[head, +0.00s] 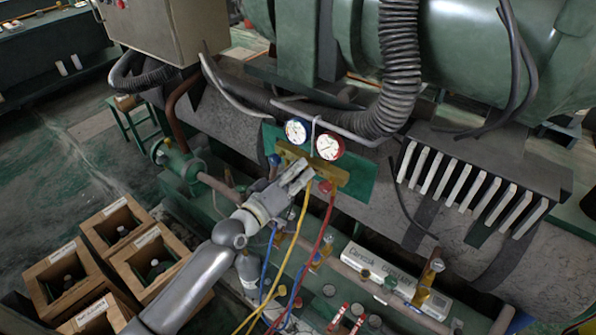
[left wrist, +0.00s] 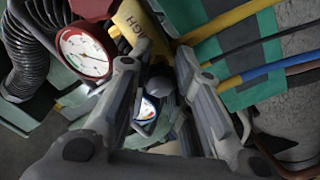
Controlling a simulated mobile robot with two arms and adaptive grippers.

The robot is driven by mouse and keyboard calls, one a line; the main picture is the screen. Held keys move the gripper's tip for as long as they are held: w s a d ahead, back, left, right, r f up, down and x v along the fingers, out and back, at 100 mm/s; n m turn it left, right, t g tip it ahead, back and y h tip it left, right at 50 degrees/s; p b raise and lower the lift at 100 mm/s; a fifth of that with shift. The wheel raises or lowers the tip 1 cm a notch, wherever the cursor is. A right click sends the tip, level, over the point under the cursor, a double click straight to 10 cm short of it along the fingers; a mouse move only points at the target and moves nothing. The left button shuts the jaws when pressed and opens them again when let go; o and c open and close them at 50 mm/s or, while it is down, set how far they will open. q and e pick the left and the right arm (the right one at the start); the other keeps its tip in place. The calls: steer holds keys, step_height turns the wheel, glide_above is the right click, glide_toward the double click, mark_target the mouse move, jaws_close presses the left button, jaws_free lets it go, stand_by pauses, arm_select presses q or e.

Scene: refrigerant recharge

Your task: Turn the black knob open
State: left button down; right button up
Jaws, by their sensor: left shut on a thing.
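The brass gauge manifold (head: 328,173) hangs on a green plate, with a blue-rimmed gauge (head: 296,131) and a red-rimmed gauge (head: 329,147) above it. My left gripper (head: 296,174) reaches its front from below. In the left wrist view, a dark rounded knob (left wrist: 161,83) sits between the two fingers of the left gripper (left wrist: 158,84), which is shut on it. The gripper hides this knob in the head view. The red-rimmed gauge (left wrist: 84,52) and yellow manifold body (left wrist: 140,28) are close beside the fingers in the left wrist view. My right gripper is not in view.
Yellow hoses (head: 297,232), a red hose (head: 317,240) and a blue hose (head: 267,262) hang below the manifold, close to my left arm. Wooden crates (head: 143,258) with bottles stand at the lower left. A thick corrugated hose (head: 398,75) hangs at the upper right.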

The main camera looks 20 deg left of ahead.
arm_select(q)
steer(key=shift+r+n, duration=0.15)
steer(key=shift+n, duration=0.25)
steer(key=c, duration=1.3)
jaws_free()
steer(key=shift+o, duration=0.2)
steer(key=v, duration=1.2)
